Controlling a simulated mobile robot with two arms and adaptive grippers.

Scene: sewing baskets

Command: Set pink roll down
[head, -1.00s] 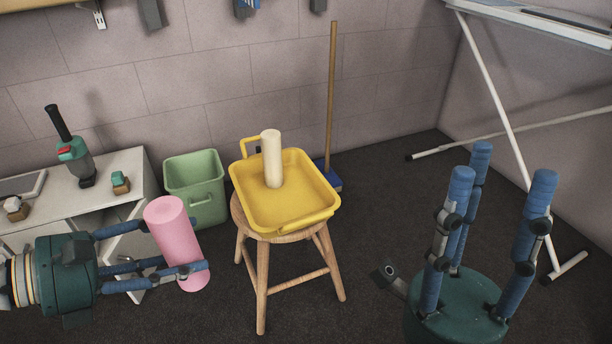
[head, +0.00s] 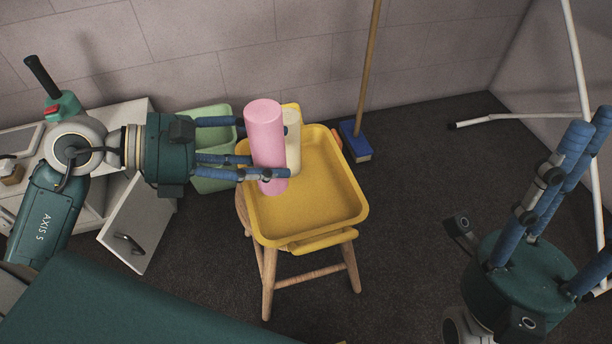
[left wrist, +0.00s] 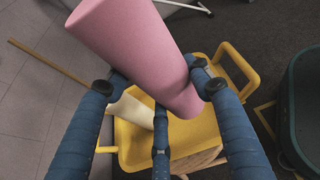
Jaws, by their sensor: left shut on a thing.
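The pink roll (head: 265,130) stands roughly upright in my left gripper (head: 272,158), whose blue fingers are shut around it. In the head view it overlaps the left part of the yellow tray (head: 325,205) and partly hides a cream roll (head: 293,155) standing in the tray. The left wrist view shows the pink roll (left wrist: 140,50) between the fingers, with the cream roll (left wrist: 130,110) and tray (left wrist: 190,135) beyond. I cannot tell whether the pink roll's lower end touches the tray. My right gripper (head: 560,180) is open and empty at the right.
The tray sits on a wooden stool (head: 268,285). A green bin (head: 212,180) stands behind my left gripper. A broom with a blue head (head: 356,141) leans at the wall behind the tray. A white cabinet with an open door (head: 140,230) is at the left. Dark floor right of the stool is clear.

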